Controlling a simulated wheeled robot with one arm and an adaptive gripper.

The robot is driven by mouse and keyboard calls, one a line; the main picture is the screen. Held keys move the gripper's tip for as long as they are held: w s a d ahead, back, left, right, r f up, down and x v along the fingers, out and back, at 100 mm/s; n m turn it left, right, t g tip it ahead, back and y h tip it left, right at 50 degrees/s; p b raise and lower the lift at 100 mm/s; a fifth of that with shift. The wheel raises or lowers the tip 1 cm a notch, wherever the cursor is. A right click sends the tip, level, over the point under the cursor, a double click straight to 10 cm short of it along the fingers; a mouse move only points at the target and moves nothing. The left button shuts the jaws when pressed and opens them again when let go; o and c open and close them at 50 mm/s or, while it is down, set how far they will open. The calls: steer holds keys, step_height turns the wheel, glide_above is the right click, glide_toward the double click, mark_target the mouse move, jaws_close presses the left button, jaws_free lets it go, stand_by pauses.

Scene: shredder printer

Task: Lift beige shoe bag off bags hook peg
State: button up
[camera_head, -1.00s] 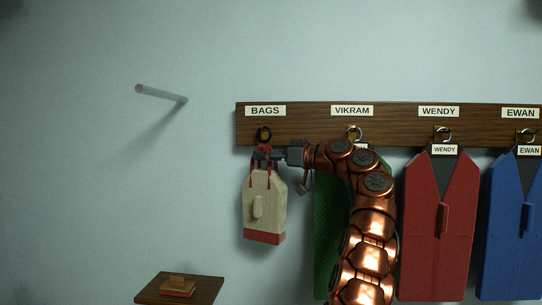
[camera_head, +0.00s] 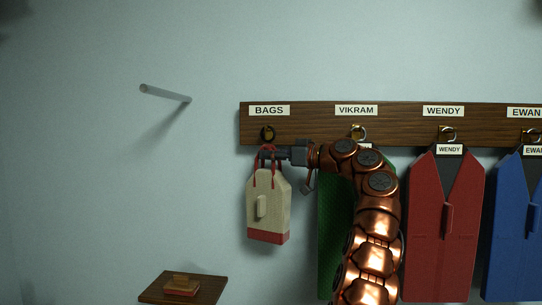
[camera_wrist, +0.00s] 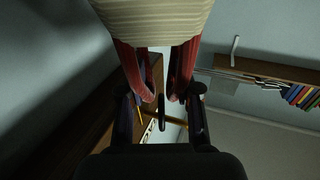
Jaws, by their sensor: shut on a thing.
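The beige shoe bag (camera_head: 268,205), with a red bottom band and red straps, hangs upright below the BAGS hook peg (camera_head: 268,133). My gripper (camera_head: 270,154) is at the top of the bag, just under the peg, shut on the red straps. In the wrist view the bag (camera_wrist: 150,18) fills the top, and its straps (camera_wrist: 182,70) run down to my gripper (camera_wrist: 164,99). The fingers cover part of the straps, so I cannot tell whether a loop is still around the peg.
The wooden hook board (camera_head: 310,112) carries several name labels. A green garment (camera_head: 333,235), red garment (camera_head: 445,225) and blue garment (camera_head: 515,230) hang to the right. A pale wall peg (camera_head: 165,93) sticks out at left above a small shelf (camera_head: 210,291). Wall between is clear.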

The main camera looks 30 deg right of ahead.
mark_target(270, 149)
jaws_close()
steer(key=shift+r+p, duration=0.65)
steer(key=shift+s+a, duration=0.1)
steer(key=shift+s, duration=0.05)
stand_by(0.4)
steer(key=shift+s+a+r+b, duration=0.15)
steer(key=shift+s+a+b, duration=0.8)
steer(key=shift+b, duration=0.5)
steer(key=shift+s+a+r+b, duration=0.2)
steer(key=shift+s+a+b, duration=0.4)
steer(key=shift+s+b, duration=0.25)
